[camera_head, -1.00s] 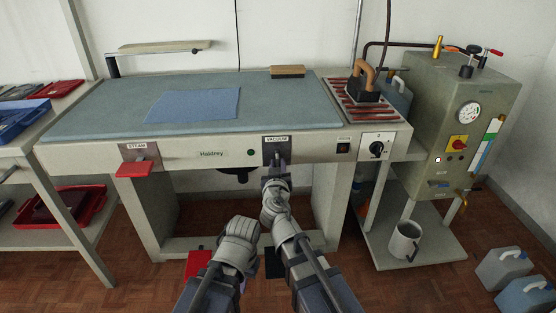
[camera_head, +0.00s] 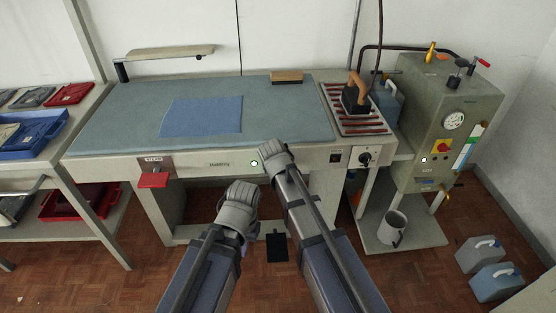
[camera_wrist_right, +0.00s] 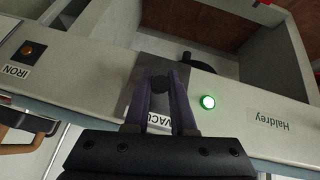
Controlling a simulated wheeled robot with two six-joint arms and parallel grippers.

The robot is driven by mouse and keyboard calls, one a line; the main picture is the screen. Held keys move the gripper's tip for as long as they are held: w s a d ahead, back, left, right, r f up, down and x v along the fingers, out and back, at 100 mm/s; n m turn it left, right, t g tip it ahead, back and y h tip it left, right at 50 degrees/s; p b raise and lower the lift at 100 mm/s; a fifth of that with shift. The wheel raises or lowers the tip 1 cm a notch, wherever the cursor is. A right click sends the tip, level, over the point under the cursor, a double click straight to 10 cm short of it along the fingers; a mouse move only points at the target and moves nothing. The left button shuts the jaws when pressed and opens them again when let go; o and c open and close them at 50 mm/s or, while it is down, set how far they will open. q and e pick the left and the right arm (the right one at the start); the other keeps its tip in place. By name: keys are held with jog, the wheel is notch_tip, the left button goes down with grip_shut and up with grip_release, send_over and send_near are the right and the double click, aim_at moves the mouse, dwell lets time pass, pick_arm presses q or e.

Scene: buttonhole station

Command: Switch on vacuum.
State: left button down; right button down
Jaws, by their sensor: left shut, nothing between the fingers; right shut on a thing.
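The vacuum switch (camera_wrist_right: 160,85) is a small dark knob on a grey panel on the table's front edge. In the right wrist view my right gripper (camera_wrist_right: 161,84) is shut on it, with one finger on each side. The VACUUM label is partly hidden behind the fingers. The round lamp (camera_wrist_right: 208,102) beside the panel glows green; it also shows lit in the head view (camera_head: 254,163). In the head view my right gripper (camera_head: 270,147) covers the panel. My left gripper (camera_head: 242,187) is shut and empty, lower and to the left, apart from the table.
The pressing table (camera_head: 290,108) carries a blue cloth (camera_head: 202,116) and a brush (camera_head: 286,77). A red STEAM lever (camera_head: 153,180) sticks out at the front left. An iron (camera_head: 355,97) rests at the right. A black pedal (camera_head: 277,247) lies on the floor.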

jog(key=shift+w+r+g+p, duration=0.15)
jog(key=shift+r+g+p, duration=0.15)
jog(key=shift+g+p, duration=0.4)
jog(key=shift+w+r+g+p, duration=0.15)
jog(key=shift+r+g+p, duration=0.15)
jog(key=shift+g+p, duration=0.4)
jog(key=c, duration=0.8)
grip_release()
jog(key=shift+o, duration=0.2)
jog(key=d+p+v, duration=0.1)
jog(key=p+v, duration=0.6)
jog(key=shift+a+r, duration=0.4)
jog(key=shift+a, duration=0.15)
